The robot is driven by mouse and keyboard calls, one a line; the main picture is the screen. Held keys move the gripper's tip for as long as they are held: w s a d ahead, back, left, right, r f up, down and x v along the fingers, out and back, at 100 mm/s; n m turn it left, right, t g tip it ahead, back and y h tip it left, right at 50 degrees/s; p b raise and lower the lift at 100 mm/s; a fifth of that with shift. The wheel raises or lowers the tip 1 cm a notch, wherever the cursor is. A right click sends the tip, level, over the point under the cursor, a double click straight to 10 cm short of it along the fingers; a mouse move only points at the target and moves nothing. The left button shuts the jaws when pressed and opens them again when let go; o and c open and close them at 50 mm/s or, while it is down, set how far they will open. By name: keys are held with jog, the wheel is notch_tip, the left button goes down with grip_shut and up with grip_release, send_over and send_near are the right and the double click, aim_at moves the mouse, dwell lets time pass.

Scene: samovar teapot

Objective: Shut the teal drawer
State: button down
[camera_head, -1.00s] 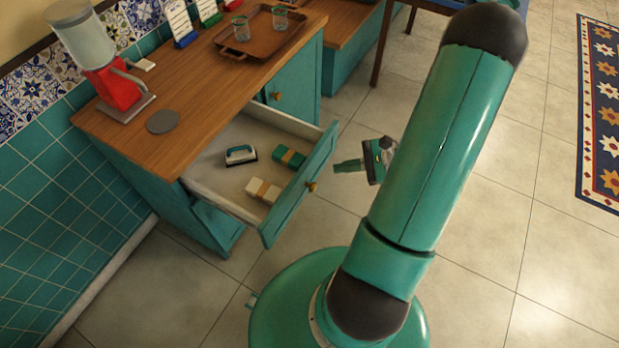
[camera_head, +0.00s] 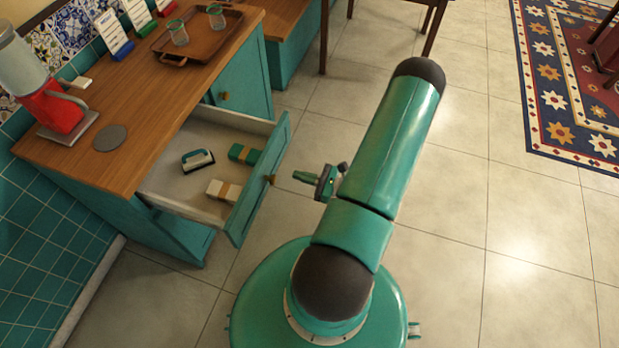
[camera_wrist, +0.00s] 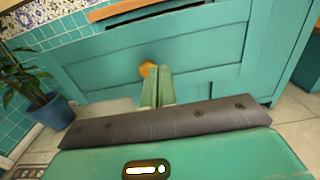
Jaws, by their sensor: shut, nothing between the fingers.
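The teal drawer (camera_head: 259,181) stands pulled out of the wooden-topped counter, with its inside showing. Its front carries a round brass knob (camera_head: 271,179). In the head view my gripper (camera_head: 297,175) is just right of the knob, pointing at the drawer front, with a small gap. In the wrist view the drawer front (camera_wrist: 205,60) fills much of the picture. The knob (camera_wrist: 148,69) shows just beyond the fingertips of my gripper (camera_wrist: 157,70), slightly left. The fingers are together and empty. I cannot tell in the wrist view whether they touch the knob.
In the drawer lie a small iron (camera_head: 198,160), a green bundle (camera_head: 245,154) and a pale bundle (camera_head: 224,190). On the counter are a red grinder (camera_head: 58,108), a grey disc (camera_head: 110,138) and a tray (camera_head: 200,43) with glasses.

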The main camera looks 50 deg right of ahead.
aim_at(266, 166)
jog(key=x, duration=0.8)
jog(key=shift+w+a, duration=0.15)
jog(key=shift+w, duration=0.1)
jog(key=shift+w+a, duration=0.1)
jog(key=shift+w, duration=0.05)
